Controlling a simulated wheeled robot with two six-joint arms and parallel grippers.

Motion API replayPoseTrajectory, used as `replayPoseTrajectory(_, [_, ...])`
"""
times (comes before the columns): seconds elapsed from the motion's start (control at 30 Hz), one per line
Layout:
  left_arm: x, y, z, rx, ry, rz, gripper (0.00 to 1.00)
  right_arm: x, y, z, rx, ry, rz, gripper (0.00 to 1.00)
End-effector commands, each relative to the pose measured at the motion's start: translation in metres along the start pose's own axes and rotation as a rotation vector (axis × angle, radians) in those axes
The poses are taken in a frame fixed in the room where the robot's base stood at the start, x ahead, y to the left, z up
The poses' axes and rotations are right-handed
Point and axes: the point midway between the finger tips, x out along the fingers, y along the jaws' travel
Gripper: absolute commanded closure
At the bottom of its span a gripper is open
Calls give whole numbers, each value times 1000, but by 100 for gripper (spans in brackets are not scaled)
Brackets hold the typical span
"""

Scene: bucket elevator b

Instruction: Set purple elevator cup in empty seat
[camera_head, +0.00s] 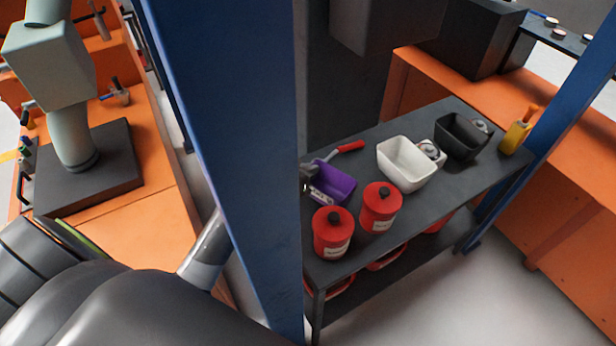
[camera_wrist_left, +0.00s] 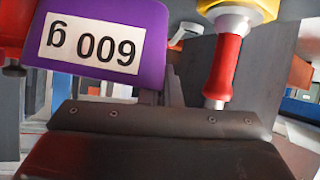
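The purple elevator cup (camera_head: 337,184) is at the left end of the dark shelf table, next to the blue post. My left arm passes behind the post. A small part of my left gripper (camera_head: 308,176) shows at the cup's left rim; I cannot tell whether it touches the cup. In the left wrist view the purple cup (camera_wrist_left: 150,30) is close at the upper left, its white number label upside down. Whether the fingers are open or shut is not clear. My right gripper is out of view. I cannot make out an empty seat.
The dark table (camera_head: 440,187) also holds two red canisters (camera_head: 333,232), a white cup (camera_head: 403,165), a black cup (camera_head: 459,137) and a yellow bottle (camera_head: 514,138). A red-handled tool (camera_head: 347,147) lies behind the purple cup. The blue post (camera_head: 235,150) blocks much of the view.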

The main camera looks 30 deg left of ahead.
Motion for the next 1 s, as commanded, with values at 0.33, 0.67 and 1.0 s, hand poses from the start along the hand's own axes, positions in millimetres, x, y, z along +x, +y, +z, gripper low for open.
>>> replayPoseTrajectory(0.33, [12,-2,21,-1,5,2,100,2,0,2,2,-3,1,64])
replayPoseTrajectory(0.67, [14,-3,26,-1,-1,0,83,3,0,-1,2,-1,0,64])
replayPoseTrajectory(1.0, [13,-3,25,0,-1,0,75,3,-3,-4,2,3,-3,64])
